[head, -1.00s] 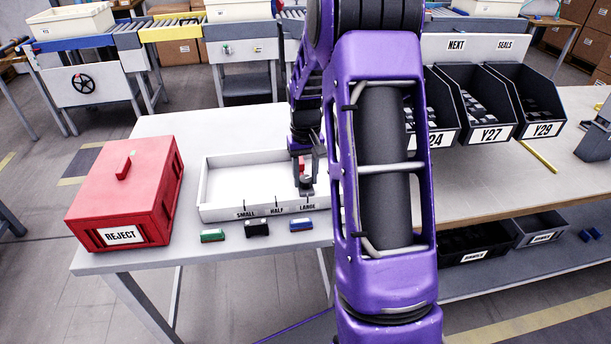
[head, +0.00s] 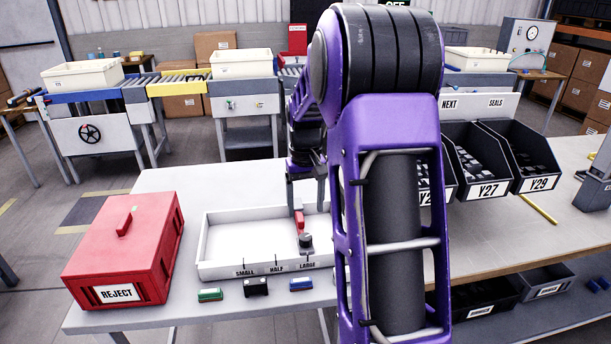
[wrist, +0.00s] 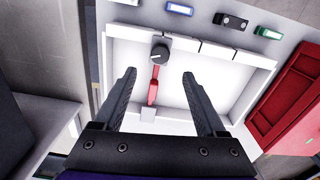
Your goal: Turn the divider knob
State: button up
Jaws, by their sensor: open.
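The divider knob (head: 306,242) is a small dark round knob with a light pointer line. It sits in the shallow white tray (head: 205,240) close to the front rim, by the LARGE mark. A red bar (head: 300,223) runs back from it into the tray. In the wrist view the knob (wrist: 160,53) is at the top middle, with the red bar (wrist: 153,88) below it. My gripper (head: 309,204) is open and empty above the tray, just behind the knob. In the wrist view its two fingers (wrist: 159,75) stand apart on either side of the bar, not visibly touching it.
A red REJECT box (head: 125,250) stands left of the tray. A green block (head: 210,294), a black block (head: 256,286) and a blue block (head: 300,284) lie in front of it. Black bins (head: 487,165) stand at right. My arm hides the table's middle.

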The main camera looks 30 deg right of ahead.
notch_tip(320, 180, up, 8)
jog(key=shift+p, duration=0.35)
